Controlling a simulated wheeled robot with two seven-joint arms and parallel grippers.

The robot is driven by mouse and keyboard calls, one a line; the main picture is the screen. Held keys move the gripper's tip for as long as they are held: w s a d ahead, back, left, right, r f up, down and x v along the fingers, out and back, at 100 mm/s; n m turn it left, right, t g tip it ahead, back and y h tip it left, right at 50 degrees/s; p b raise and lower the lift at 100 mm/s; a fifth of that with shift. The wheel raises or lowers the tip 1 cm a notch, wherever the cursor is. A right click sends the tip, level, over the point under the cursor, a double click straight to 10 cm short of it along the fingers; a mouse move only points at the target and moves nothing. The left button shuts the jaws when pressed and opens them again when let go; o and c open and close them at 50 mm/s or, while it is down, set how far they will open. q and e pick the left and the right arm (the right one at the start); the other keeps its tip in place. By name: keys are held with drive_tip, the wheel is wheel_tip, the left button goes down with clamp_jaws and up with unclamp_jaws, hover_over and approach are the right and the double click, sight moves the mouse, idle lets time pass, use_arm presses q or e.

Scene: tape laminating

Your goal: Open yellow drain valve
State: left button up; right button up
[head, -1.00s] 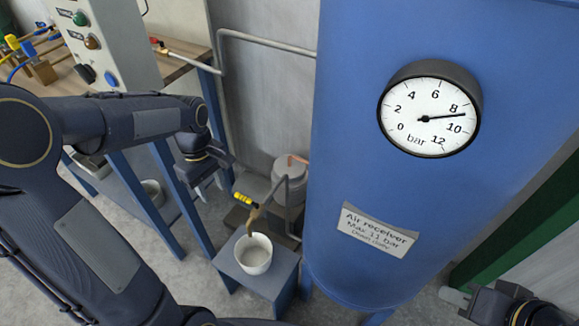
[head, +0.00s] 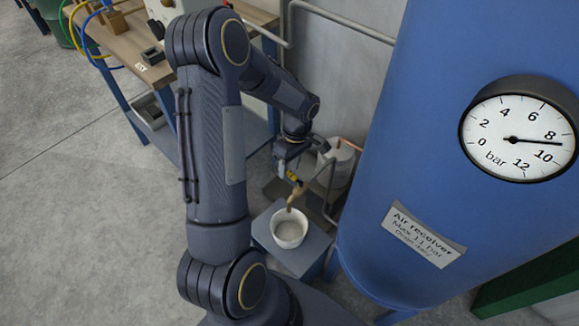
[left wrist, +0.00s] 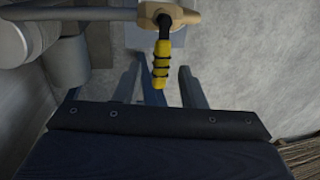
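The yellow drain valve handle (head: 294,177) sits on a brass valve body and pipe above a white cup, beside the blue tank. In the left wrist view the yellow ribbed handle (left wrist: 161,62) points down from the brass body (left wrist: 168,14). My left gripper (head: 290,163) is right at the handle. In the left wrist view my left gripper's fingers (left wrist: 158,78) are spread apart, one on each side of the handle, with gaps on both sides. I cannot tell how deep the handle lies between them. My right gripper is out of view.
The blue air receiver (head: 400,150) stands to the right, its gauge (head: 518,138) near 9 bar. The white cup (head: 289,229) rests on a small blue stand (head: 262,232) below the valve. A workbench (head: 130,45) is behind left; the floor at left is clear.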

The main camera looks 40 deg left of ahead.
use_arm(q)
drive_tip(key=shift+f, duration=0.15)
clamp_jaws()
